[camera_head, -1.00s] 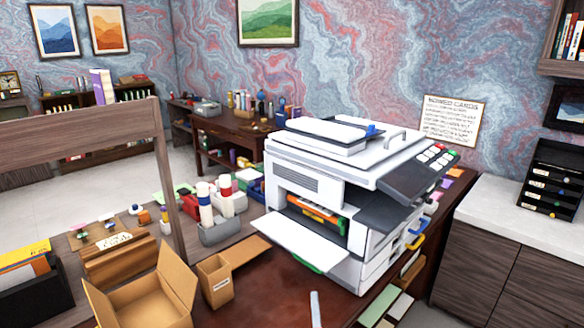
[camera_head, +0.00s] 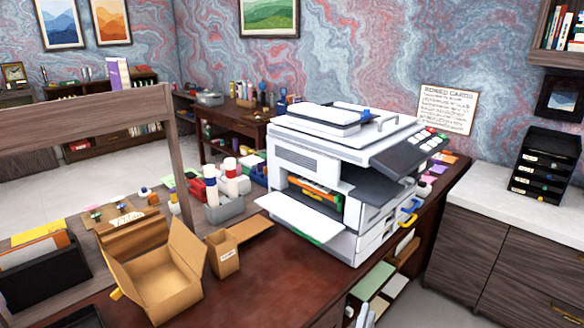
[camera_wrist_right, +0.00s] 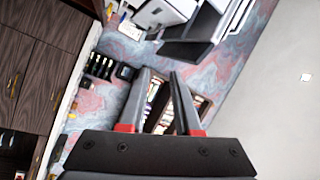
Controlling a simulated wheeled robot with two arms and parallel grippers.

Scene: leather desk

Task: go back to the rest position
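My right gripper (camera_wrist_right: 160,75) shows in the right wrist view, with two grey fingers and red parts at their bases. The fingers stand apart with nothing between them, pointing toward the marbled wall. Neither gripper can be made out clearly in the head view. My left gripper is not seen. The white printer (camera_head: 340,170) stands on the dark red-brown desk (camera_head: 275,275), its front flap out.
An open cardboard box (camera_head: 160,270) and a small carton (camera_head: 223,255) stand on the desk's left. A dark shape (camera_head: 80,318) at the bottom left edge is unclear. A white-topped cabinet (camera_head: 500,195) is at right. The desk's front is clear.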

